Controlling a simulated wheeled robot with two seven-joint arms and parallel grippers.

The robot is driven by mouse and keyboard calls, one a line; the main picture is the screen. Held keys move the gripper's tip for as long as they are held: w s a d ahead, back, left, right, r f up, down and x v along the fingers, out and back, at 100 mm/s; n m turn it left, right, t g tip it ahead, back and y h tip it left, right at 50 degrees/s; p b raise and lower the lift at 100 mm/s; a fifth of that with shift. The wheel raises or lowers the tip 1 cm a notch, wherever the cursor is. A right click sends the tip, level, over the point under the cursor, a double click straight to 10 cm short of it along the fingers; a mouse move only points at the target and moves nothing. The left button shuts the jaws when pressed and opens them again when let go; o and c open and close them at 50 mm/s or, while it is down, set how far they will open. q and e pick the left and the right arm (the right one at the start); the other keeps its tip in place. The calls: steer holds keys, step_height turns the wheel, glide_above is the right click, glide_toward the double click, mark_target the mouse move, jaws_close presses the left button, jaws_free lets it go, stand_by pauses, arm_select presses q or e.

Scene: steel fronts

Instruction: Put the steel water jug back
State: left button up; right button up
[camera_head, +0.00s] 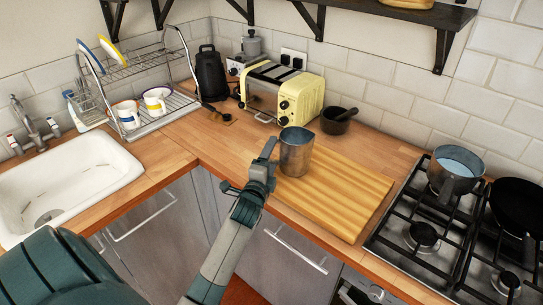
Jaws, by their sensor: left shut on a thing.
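The steel water jug (297,153) is upright at the back left of the wooden cutting board (345,197). I cannot tell whether its base rests on the board or is just above it. My left gripper (271,152) is at the jug's left side and is shut on it. The jug's handle is not clearly visible, and the gripper covers part of the left side. My right gripper is not in view.
A yellow toaster (281,91) and a dark mortar with pestle (336,121) stand behind the board. A gas hob (422,235) with a pot (455,169) and pan is at right. A sink (68,182) and dish rack (139,66) are at left.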

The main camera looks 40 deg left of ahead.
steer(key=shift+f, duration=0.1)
arm_select(q)
steer(key=o, duration=2)
steer(key=shift+f, duration=0.1)
steer(key=shift+r, duration=0.2)
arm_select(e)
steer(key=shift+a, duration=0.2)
arm_select(q)
steer(key=shift+s+d+f, duration=0.2)
steer(key=shift+s+d, duration=0.05)
steer(key=shift+s, duration=0.35)
steer(key=b+v, duration=0.3)
steer(key=v, duration=0.7)
steer(key=shift+s+r, duration=0.2)
steer(key=shift+s, duration=0.15)
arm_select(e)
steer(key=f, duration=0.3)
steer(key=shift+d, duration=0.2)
